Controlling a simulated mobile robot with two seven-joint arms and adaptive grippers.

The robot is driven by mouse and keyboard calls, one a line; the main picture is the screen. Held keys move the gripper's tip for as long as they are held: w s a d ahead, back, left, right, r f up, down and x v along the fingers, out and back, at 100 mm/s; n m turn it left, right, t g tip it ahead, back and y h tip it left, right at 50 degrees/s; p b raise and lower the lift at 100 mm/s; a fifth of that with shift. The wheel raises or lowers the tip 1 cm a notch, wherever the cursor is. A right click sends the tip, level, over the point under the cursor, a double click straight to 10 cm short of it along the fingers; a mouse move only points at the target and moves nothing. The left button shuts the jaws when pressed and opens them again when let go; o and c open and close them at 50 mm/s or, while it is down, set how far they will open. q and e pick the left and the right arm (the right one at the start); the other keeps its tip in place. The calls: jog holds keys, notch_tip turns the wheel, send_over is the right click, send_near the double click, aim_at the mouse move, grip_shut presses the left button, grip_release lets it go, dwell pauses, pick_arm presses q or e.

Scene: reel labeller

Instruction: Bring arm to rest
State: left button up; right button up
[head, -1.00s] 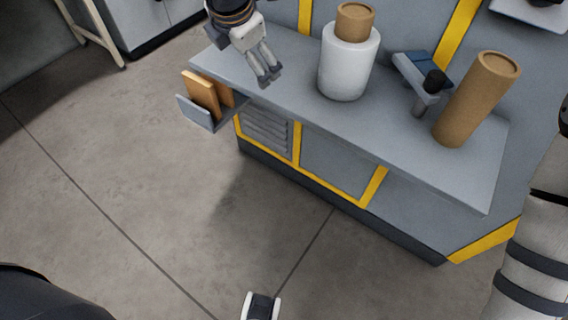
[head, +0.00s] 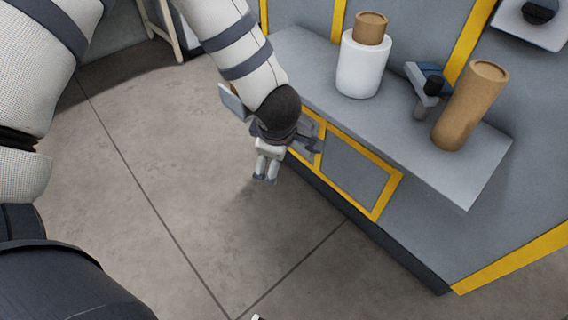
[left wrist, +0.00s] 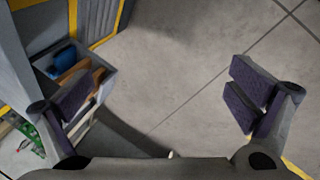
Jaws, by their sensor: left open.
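My left arm comes in from the upper left in the head view and hangs in front of the bench. My left gripper (head: 265,178) points down over the floor, just off the bench's front left edge. In the left wrist view its two fingers (left wrist: 160,100) are wide apart with bare floor between them, so it is open and empty. My right gripper does not show.
The grey bench (head: 440,165) carries a white roll with a brown core (head: 360,68), a leaning brown tube (head: 469,105) and a small dark-blue device (head: 428,80). A side tray (left wrist: 98,68) holds orange and blue things close to the left finger. Floor is clear.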

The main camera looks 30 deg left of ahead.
pick_arm(q)
jog(key=shift+s+d+f, duration=0.15)
jog(key=shift+s+f, duration=0.15)
jog(key=shift+s, duration=0.1)
jog(key=s+f+m+g+h, duration=0.1)
jog(key=s+f+m, duration=0.4)
jog(key=s, duration=0.2)
jog(key=s+f+m+g, duration=0.1)
jog(key=s+f+m, duration=0.35)
jog(key=s, duration=0.25)
jog(key=s+f+m+g+h, duration=0.1)
jog(key=s+m+g, duration=0.3)
jog(key=s+m, duration=0.6)
jog(key=s+f, duration=0.1)
jog(key=s, duration=0.7)
jog(key=shift+s+d+h, duration=0.25)
jog(key=shift+d+h, duration=0.15)
